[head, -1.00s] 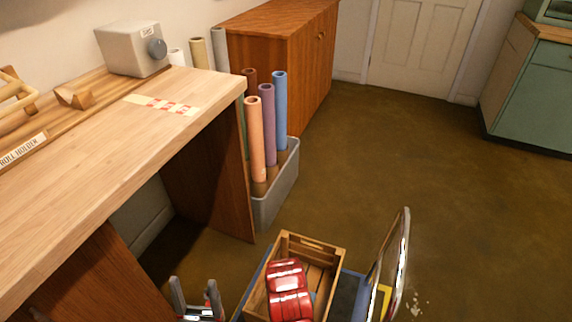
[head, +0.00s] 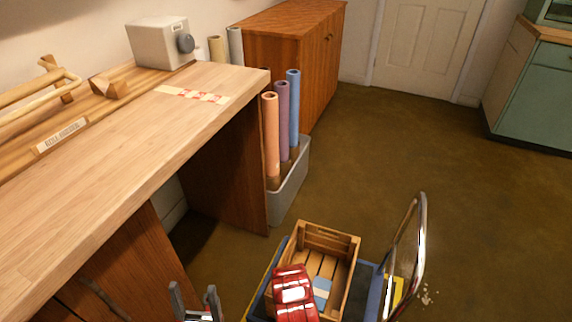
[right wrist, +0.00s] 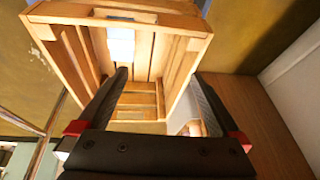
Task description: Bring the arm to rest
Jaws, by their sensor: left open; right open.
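My left gripper (head: 193,291) shows at the bottom of the head view, with its two fingers apart and nothing between them. It is beside the workbench, left of the wooden crate (head: 337,239). My right gripper (right wrist: 158,76) shows in the right wrist view, open and empty. Its fingers point toward the slatted crate, which also shows there (right wrist: 180,22). In the head view the right fingers cannot be made out.
The crate stands on a blue trolley (head: 373,290) with a metal handle (head: 421,240). A pale blue item (head: 322,290) lies in the crate. The wooden workbench (head: 130,120) is at left. A grey bin (head: 290,185) holds coloured rolls. Floor at right is clear.

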